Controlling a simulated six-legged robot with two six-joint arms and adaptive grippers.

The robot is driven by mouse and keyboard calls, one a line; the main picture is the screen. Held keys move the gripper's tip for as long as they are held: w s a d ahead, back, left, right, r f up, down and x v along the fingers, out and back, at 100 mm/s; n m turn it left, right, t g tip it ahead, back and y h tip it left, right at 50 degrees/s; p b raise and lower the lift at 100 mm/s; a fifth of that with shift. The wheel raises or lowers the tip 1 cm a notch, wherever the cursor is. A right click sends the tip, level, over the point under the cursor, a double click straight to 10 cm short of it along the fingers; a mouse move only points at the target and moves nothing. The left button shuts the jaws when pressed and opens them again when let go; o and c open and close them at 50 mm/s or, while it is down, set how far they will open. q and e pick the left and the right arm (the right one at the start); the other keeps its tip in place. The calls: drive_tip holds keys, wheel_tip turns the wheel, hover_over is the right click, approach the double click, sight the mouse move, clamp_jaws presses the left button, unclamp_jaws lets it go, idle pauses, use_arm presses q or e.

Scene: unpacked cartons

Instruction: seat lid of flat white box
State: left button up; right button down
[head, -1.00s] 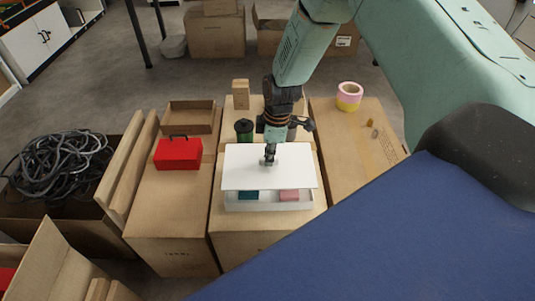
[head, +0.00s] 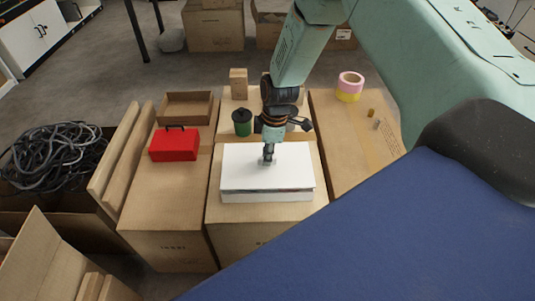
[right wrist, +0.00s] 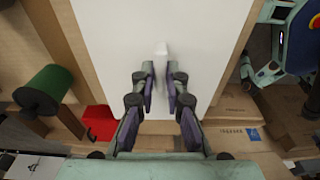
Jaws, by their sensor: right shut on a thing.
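The flat white box (head: 268,197) stands on the middle carton, its front wall showing below the lid. The white lid (head: 240,166) lies over the box and covers its opening; a thin dark line shows between lid and box along the front. My right gripper (head: 268,160) is over the middle of the lid, shut on its small white knob. In the right wrist view the fingers (right wrist: 161,95) stand either side of the white knob (right wrist: 161,52), above the lid (right wrist: 115,50). The inside of the box is hidden. My left gripper is not in view.
A red toolbox (head: 174,144) and an open cardboard tray (head: 186,107) are on the left carton. A green canister (head: 242,122) stands behind the box. A tape roll (head: 350,86) is on the right carton. A cable coil (head: 52,157) fills a carton at far left.

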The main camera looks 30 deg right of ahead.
drive_tip(key=shift+f, duration=0.45)
drive_tip(key=shift+f+b, duration=0.15)
drive_tip(key=shift+b, duration=0.3)
drive_tip(key=shift+f+b, duration=0.3)
drive_tip(key=shift+f, duration=0.05)
drive_tip(key=c, duration=1.3)
unclamp_jaws()
drive_tip(key=shift+r, duration=0.1)
wheel_tip(320, 180, up, 12)
drive_tip(key=d, duration=0.1)
drive_tip(key=shift+s, duration=0.35)
drive_tip(key=shift+d, duration=0.1)
